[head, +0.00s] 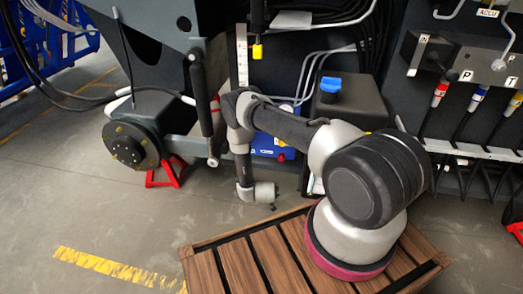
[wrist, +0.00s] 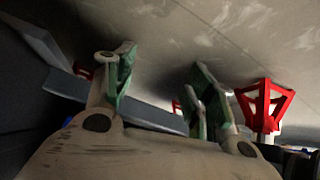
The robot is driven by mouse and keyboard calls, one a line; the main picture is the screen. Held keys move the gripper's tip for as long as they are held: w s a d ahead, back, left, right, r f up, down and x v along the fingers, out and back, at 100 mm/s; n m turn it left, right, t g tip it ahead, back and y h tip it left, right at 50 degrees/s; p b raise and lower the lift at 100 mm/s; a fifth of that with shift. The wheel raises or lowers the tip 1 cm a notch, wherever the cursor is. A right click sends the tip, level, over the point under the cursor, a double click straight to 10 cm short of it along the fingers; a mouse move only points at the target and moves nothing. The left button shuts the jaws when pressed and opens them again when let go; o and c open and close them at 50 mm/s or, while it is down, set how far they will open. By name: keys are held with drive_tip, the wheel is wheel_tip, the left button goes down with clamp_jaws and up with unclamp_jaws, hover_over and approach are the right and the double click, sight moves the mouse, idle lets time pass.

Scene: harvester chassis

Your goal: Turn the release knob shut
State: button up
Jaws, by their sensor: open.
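My gripper (head: 274,205) hangs low over the floor in the head view, beyond the slatted platform. In the wrist view my gripper (wrist: 163,95) has its two green-lined fingers apart, with no object held between them. A yellow knob-like part (head: 257,51) sits on the chassis at upper centre, well above my gripper. A small red part (head: 281,157) shows on the blue unit (head: 272,122), partly hidden behind my arm. I cannot tell which of these is the release knob. No knob is recognisable in the wrist view.
A red stand (wrist: 263,106) also shows right of my fingers. A black tank with a blue cap (head: 331,84) and hoses are at right. Open floor (head: 60,205) lies left.

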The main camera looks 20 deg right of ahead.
drive_tip(key=s+a+r+n+g+y, duration=0.1)
drive_tip(key=s+a+r+g, duration=0.1)
drive_tip(key=r, duration=0.9)
drive_tip(key=s+a+r+n+g+y, duration=0.1)
drive_tip(key=s+a+r+g+y, duration=0.1)
drive_tip(key=r, duration=1)
drive_tip(key=s+a+r+n+g+y, duration=0.1)
drive_tip(key=s+a+r+g, duration=0.2)
drive_tip(key=r, duration=0.9)
drive_tip(key=shift+s+r+g+y, duration=0.2)
drive_tip(key=shift+s+g+y, duration=0.1)
drive_tip(key=shift+g+y, duration=0.15)
drive_tip(key=s+g, duration=0.2)
drive_tip(key=s, duration=0.4)
drive_tip(key=s+d+r+t, duration=0.2)
drive_tip(key=s+r, duration=0.4)
drive_tip(key=r, duration=0.5)
drive_tip(key=s+d+r+t, duration=0.3)
drive_tip(key=s+r, duration=0.2)
drive_tip(key=r, duration=0.7)
drive_tip(key=s+d+r+n+t+h, duration=0.1)
drive_tip(key=s+r, duration=0.5)
drive_tip(key=r, duration=0.6)
drive_tip(key=shift+s+d+r+t, duration=0.3)
drive_tip(key=shift+d+t, duration=0.35)
drive_tip(key=shift+d, duration=0.3)
